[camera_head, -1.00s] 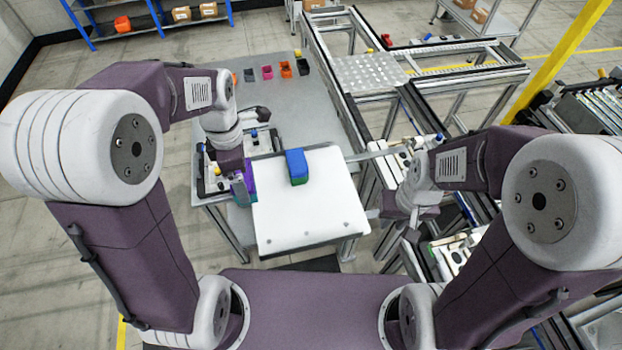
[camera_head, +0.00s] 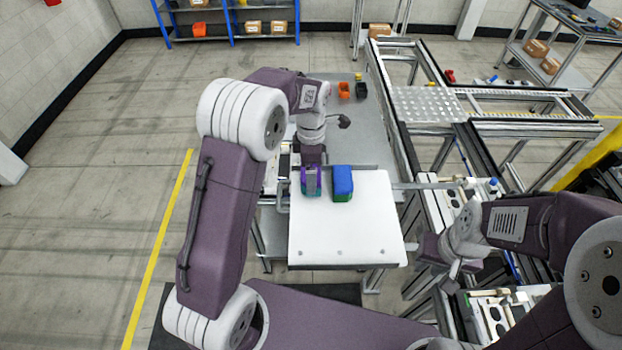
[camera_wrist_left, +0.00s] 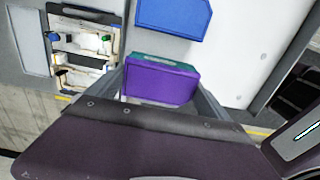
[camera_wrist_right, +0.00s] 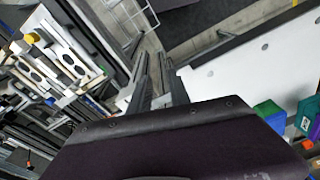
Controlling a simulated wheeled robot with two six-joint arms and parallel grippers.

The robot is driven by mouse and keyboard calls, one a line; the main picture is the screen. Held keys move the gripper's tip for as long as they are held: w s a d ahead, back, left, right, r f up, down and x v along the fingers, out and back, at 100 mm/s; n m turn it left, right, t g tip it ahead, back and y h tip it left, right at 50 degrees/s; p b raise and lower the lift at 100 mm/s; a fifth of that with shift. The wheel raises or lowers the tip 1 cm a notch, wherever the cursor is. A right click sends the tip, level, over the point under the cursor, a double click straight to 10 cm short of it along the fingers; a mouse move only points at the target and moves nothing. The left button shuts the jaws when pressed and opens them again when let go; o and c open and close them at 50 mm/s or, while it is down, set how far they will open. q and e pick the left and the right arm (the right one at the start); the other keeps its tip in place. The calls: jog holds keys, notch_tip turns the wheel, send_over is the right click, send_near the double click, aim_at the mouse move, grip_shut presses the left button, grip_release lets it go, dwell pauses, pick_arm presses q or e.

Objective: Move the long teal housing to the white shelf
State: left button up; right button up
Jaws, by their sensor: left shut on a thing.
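A teal housing with a purple part (camera_head: 311,188) is in my left gripper (camera_head: 312,180). In the left wrist view the housing (camera_wrist_left: 158,80) sits between the two fingers, its purple face toward the camera. In the head view it is at the far left corner of the white shelf (camera_head: 345,230); I cannot tell whether it touches the surface. A blue and green housing (camera_head: 342,183) stands on the shelf just right of it, apart from it. My right gripper (camera_wrist_right: 155,75) is empty beside the shelf's right side, its fingers a narrow gap apart.
A grey table (camera_head: 375,135) lies behind the shelf, with an orange bin (camera_head: 344,90) and a black bin (camera_head: 361,91). A conveyor frame (camera_head: 430,105) and fixtures with white parts (camera_head: 490,310) stand right. The shelf's front and middle are clear.

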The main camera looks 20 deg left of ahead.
pick_arm(q)
notch_tip(320, 180, down, 4)
jog(key=b, duration=0.2)
jog(key=shift+w+b, duration=0.1)
jog(key=shift+b, duration=0.2)
jog(key=shift+w+r, duration=0.1)
jog(key=shift+r, duration=0.2)
jog(key=shift+f, duration=0.15)
jog(key=o, duration=1.2)
pick_arm(e)
notch_tip(320, 180, down, 3)
jog(key=shift+w+f, duration=0.1)
jog(key=shift+f, duration=0.1)
pick_arm(q)
notch_tip(320, 180, up, 13)
jog(key=p, duration=1.1)
jog(key=shift+f+p, duration=0.15)
jog(key=shift+p, duration=0.25)
jog(key=shift+f, duration=0.1)
pick_arm(e)
notch_tip(320, 180, up, 11)
